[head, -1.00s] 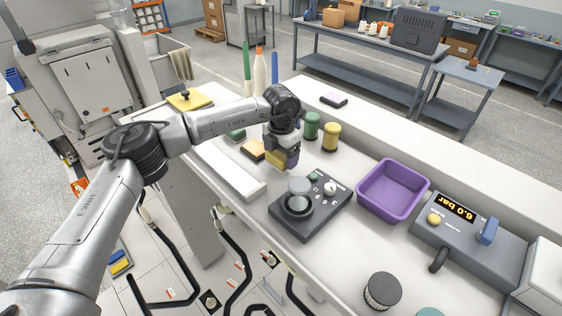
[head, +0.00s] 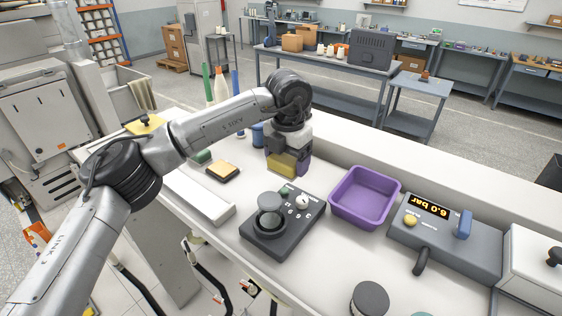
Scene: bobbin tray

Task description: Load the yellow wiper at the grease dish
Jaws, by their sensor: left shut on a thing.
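My left gripper (head: 287,165) hangs over the bench in the head view, shut on a yellow block-like thing, taken to be the yellow wiper (head: 282,163). The fingers partly cover it, and I cannot tell whether its underside touches the bench. A small dark square piece with a tan top (head: 222,170) lies to the left of the gripper. I cannot tell for sure which thing is the grease dish. My right gripper is not in view.
A dark control box with a round grey-topped post (head: 269,207) stands in front of the gripper. A purple bin (head: 336,208) and a grey pressure unit (head: 447,245) are to the right. A long white block (head: 196,195) lies left. A dark-lidded jar (head: 370,299) stands near the front.

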